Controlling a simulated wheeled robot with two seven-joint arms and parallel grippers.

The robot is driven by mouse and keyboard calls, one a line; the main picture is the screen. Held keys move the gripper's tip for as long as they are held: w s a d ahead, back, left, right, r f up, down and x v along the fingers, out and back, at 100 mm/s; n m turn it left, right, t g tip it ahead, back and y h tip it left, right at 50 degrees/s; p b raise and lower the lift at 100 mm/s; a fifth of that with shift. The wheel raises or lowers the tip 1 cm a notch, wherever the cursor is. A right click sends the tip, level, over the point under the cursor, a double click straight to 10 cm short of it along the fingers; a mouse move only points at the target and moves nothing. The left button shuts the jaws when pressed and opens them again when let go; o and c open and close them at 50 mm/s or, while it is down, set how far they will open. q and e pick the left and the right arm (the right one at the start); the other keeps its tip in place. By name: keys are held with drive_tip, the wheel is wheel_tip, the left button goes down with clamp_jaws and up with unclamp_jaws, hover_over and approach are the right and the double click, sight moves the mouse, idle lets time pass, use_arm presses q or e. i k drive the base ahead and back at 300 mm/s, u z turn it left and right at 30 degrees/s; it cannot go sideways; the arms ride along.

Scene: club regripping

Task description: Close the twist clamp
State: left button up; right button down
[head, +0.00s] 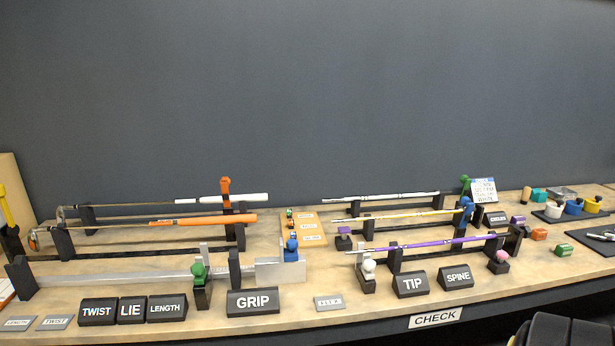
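The dark TWIST sign (97,312) stands at the front left of the bench, beside the LIE sign (131,310) and LENGTH sign (167,309). I cannot tell for certain which clamp is the twist clamp. An orange upright clamp (225,186) stands at the white-gripped club (245,198) on the left racks. A green knob (198,272) sits on a dark post near the GRIP sign, and a blue knob (291,248) stands to its right. Whether any clamp is open or shut is too small to tell.
An orange-gripped club (190,220) lies in front of the white-gripped one. Several shafts, including a purple one (440,245), rest on racks at the right. Small colored pots and blocks crowd the far right. A dark rounded shape (565,330) fills the bottom right corner.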

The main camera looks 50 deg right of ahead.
sight(225, 182)
drive_tip(key=z, duration=1.4)
drive_tip(key=k, duration=0.15)
drive_tip(key=z, duration=0.05)
